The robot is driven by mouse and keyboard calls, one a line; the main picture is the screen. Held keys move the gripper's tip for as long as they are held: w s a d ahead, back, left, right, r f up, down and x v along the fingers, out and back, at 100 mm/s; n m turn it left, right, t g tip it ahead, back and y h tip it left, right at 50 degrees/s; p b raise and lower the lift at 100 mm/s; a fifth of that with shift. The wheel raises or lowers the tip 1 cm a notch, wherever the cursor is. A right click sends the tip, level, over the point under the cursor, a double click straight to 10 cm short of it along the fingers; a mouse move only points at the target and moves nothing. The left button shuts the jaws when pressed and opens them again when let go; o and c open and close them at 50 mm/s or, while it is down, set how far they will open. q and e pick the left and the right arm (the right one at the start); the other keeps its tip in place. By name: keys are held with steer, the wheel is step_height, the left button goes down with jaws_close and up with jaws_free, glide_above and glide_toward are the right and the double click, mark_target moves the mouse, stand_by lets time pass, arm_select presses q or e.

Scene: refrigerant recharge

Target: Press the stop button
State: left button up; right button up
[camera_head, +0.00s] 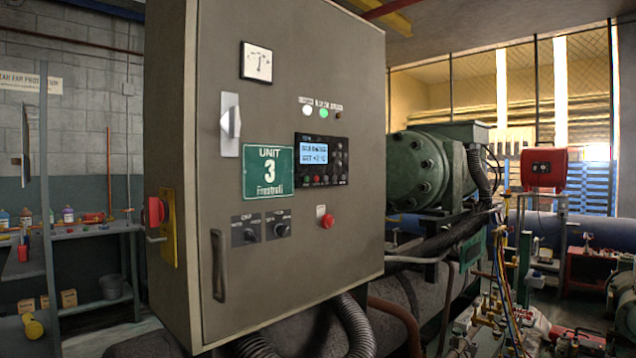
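A grey control cabinet (290,60) fills the middle of the view, its door facing me at an angle. A red mushroom-head button (327,221) sticks out from the lower right of the door, under a small pale label. A black controller (322,160) with a lit blue screen (314,152) sits above it. The controller has a row of small buttons under the screen, at least one of them red; their markings are too small to read. Neither of my grippers is in view.
Indicator lamps, one glowing green (323,113), sit above the controller. The door carries two knobs (265,233) and a handle (219,265). A red rotary switch (154,212) is on the cabinet's left side. A green compressor (425,170) and hoses stand right. Nothing blocks the door front.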

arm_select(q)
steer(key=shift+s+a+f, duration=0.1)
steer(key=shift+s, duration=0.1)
